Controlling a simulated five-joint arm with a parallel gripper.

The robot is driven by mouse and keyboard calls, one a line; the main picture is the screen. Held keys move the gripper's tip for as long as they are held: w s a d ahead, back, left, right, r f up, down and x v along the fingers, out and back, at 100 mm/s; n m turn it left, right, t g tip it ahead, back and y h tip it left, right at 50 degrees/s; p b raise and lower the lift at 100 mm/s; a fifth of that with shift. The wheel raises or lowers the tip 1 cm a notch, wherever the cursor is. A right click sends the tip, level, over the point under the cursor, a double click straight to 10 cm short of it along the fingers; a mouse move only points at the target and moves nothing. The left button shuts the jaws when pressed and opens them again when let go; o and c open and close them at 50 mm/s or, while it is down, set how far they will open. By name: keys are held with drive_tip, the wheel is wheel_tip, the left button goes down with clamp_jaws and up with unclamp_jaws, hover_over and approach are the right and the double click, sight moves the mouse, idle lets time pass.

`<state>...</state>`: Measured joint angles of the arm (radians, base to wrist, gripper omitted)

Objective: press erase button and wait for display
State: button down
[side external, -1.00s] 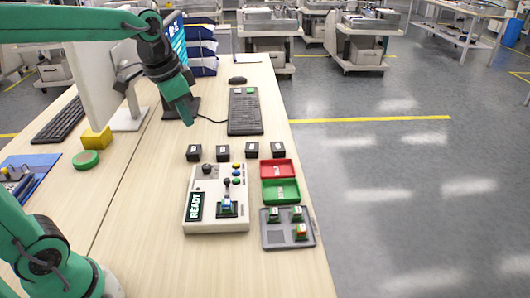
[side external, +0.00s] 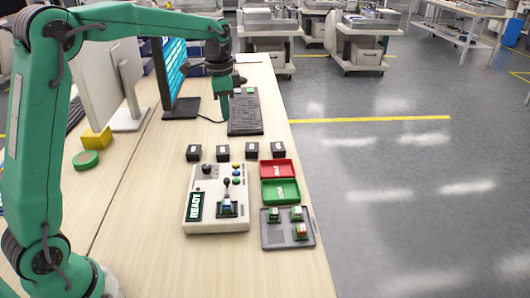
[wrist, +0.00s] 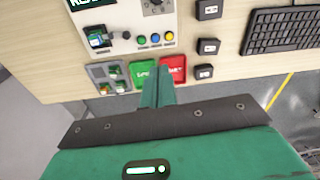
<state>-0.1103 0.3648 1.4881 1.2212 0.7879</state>
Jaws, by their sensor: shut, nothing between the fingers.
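A white programmer box (side external: 219,218) sits on the bench, with a dark display (side external: 195,206) reading READY. Beside the display are a lever and a socket holding a chip (side external: 228,206). Small yellow, blue and green buttons (side external: 236,174) lie near its far right corner; I cannot read which is erase. In the wrist view the box (wrist: 115,14) is at the top, its buttons (wrist: 155,38) in a row. My gripper (side external: 224,119) is shut and empty, above the bench by the keyboard's left edge, well beyond the box and clear of the buttons. Its fingers (wrist: 157,88) show in the wrist view.
Several black blocks (side external: 222,153) stand in a row beyond the box. A red tray (side external: 277,169), a green tray (side external: 281,191) and a grey chip tray (side external: 287,240) line the right bench edge. A keyboard (side external: 245,124), monitors and green tape (side external: 86,160) lie farther off.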

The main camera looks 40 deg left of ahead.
sight(235, 164)
drive_tip(key=shift+m+g, duration=0.4)
drive_tip(key=shift+m, duration=0.2)
drive_tip(key=w+f, duration=0.1)
drive_tip(key=f, duration=0.1)
drive_tip(key=w+a+f, duration=0.1)
drive_tip(key=w, duration=0.1)
drive_tip(key=shift+w+a+f, duration=0.15)
drive_tip(key=shift+w+f, duration=0.15)
drive_tip(key=shift+f, duration=0.05)
drive_tip(key=shift+f, duration=0.1)
wheel_tip(235, 164, down, 14)
drive_tip(key=shift+r, duration=0.1)
idle(0.5)
drive_tip(key=shift+s+f, duration=0.15)
drive_tip(key=shift+f, duration=0.95)
drive_tip(key=shift+r, duration=0.15)
wheel_tip(235, 164, up, 15)
drive_tip(key=shift+w, duration=0.3)
